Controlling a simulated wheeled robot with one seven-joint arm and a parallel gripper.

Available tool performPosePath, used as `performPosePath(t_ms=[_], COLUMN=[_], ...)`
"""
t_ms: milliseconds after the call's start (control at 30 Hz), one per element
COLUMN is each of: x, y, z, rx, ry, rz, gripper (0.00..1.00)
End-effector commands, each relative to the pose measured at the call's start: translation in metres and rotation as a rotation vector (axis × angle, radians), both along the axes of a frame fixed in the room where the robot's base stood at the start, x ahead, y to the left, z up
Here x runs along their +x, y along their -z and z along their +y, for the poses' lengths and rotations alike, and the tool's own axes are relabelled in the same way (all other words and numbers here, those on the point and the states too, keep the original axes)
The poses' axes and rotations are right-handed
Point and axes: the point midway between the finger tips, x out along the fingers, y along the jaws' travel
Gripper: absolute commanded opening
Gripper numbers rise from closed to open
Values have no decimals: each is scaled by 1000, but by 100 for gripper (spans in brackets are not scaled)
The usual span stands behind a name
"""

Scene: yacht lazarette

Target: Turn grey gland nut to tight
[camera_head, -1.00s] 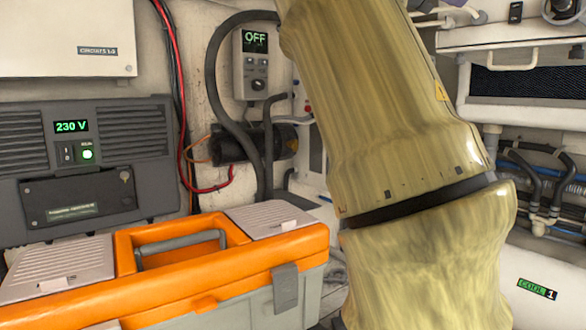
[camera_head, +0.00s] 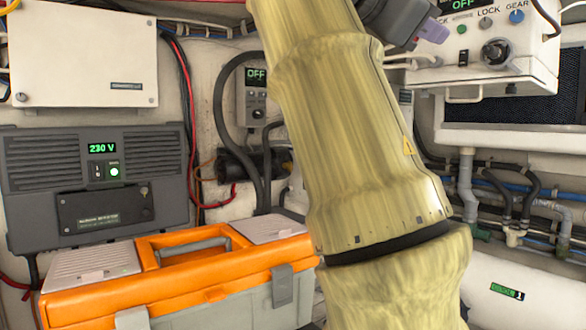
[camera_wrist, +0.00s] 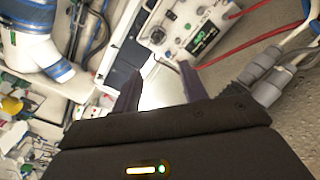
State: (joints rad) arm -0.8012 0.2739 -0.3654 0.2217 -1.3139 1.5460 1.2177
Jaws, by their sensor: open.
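My gripper (camera_wrist: 166,72) is open in the wrist view, with its two dark fingers apart and nothing seen between them. In the head view my gripper's purplish fingertips (camera_head: 432,34) show at the top, left of a white control box (camera_head: 490,55). Grey ribbed cable fittings (camera_wrist: 268,86) sit right of the fingers in the wrist view, apart from them. I cannot tell whether one of these is the grey gland nut. No nut is clearly identifiable in the head view, where my arm hides part of the middle.
The control box also shows in the wrist view (camera_wrist: 200,25), with red cables beside it. An orange and grey toolbox (camera_head: 170,285) stands at lower left below a grey 230 V unit (camera_head: 95,185). Pipes and hoses (camera_head: 510,205) line the right wall.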

Motion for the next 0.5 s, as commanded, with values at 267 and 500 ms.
performPosePath(t_ms=[267,500], x=[41,91], y=[15,46], z=[8,14], rx=[-88,-190], ry=[-52,-133], rz=[133,312], gripper=[43,43])
